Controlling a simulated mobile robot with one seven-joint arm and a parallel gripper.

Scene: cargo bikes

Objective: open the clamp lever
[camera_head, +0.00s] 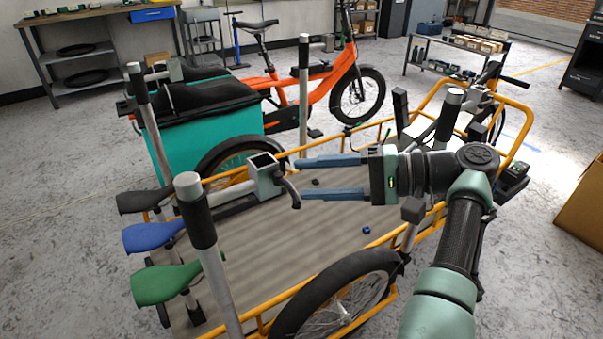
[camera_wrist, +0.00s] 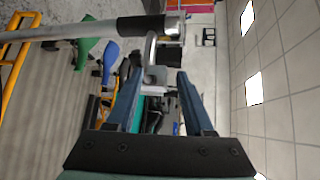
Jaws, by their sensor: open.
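The clamp (camera_head: 263,178) is a grey block with a square opening at the end of a grey bar above the cargo bed. Its dark, curved clamp lever (camera_head: 291,192) hangs at the right side of the block. My gripper (camera_head: 300,178) is open, its two blue fingers pointing left at the clamp, with the lever just beyond the fingertips. Whether a finger touches the lever I cannot tell.
A grey post with a black band (camera_head: 198,215) stands left of the clamp. Black, blue (camera_head: 153,235) and green (camera_head: 166,283) saddles sit at the left. The orange frame rail (camera_head: 415,220) and a wheel (camera_head: 335,300) lie below my arm.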

